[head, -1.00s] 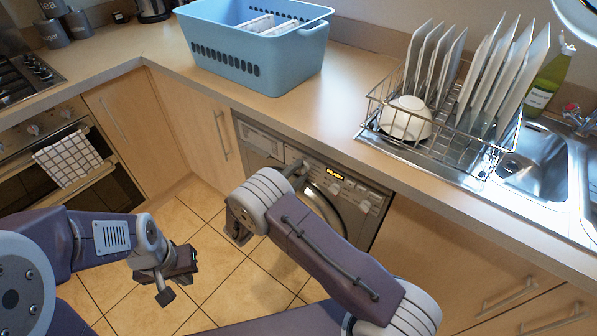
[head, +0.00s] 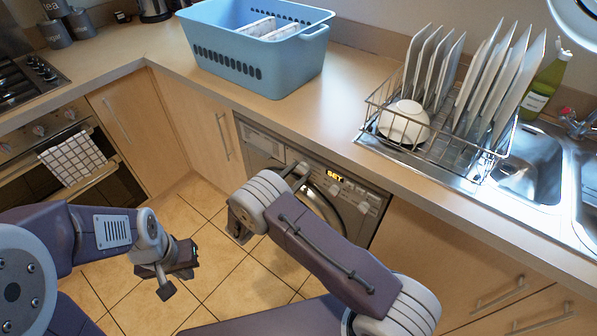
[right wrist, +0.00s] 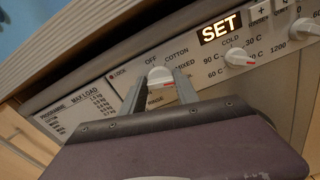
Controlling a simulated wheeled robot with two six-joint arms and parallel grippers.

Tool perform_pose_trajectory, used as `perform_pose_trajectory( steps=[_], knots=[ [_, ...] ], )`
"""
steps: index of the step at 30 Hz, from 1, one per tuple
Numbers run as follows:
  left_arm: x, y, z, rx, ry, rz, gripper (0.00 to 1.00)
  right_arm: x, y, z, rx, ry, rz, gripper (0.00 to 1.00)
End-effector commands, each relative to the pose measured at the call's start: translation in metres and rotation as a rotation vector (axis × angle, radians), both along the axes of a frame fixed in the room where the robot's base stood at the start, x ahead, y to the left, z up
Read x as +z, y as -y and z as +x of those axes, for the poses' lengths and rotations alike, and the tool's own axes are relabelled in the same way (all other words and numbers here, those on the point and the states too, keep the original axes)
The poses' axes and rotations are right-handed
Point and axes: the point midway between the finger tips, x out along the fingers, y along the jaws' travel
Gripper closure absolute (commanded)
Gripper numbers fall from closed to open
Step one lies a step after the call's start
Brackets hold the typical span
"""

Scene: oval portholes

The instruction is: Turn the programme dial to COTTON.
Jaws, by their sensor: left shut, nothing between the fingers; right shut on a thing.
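The washing machine (head: 262,143) stands under the counter. Its programme dial (right wrist: 160,76) is a white knob with OFF, COTTON, MIXED and RINSE printed around it in the right wrist view. My right gripper (right wrist: 160,82) is shut on the dial, one finger on each side. In the head view its arm hides most of the dial. The display (right wrist: 220,28) reads SET. My left gripper (head: 182,271) is shut and empty above the floor, away from the machine.
A temperature knob (right wrist: 240,58) sits right of the dial. On the counter are a blue basket (head: 255,60) and a dish rack (head: 425,149) with plates and a bowl, near the sink (head: 530,170). The tiled floor (head: 225,275) is clear.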

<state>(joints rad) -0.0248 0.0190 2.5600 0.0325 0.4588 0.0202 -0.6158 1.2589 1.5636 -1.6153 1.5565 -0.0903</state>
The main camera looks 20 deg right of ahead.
Motion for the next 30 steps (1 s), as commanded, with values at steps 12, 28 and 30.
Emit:
perform_pose_trajectory(
  steps=[12,28,30],
  knots=[
    [0.01,0.0,0.0,0.0,0.0,0.0,1.0,0.0,-0.001,0.001,0.0,-0.313,-0.241,1.0],
    [0.017,0.0,0.0,0.0,0.0,0.0,1.0,-0.002,-0.002,0.002,0.0,-0.675,-0.524,1.0],
    [0.017,0.0,0.0,0.0,0.0,0.0,1.0,-0.002,-0.002,0.002,0.0,-0.712,-0.553,1.0]
  ],
)
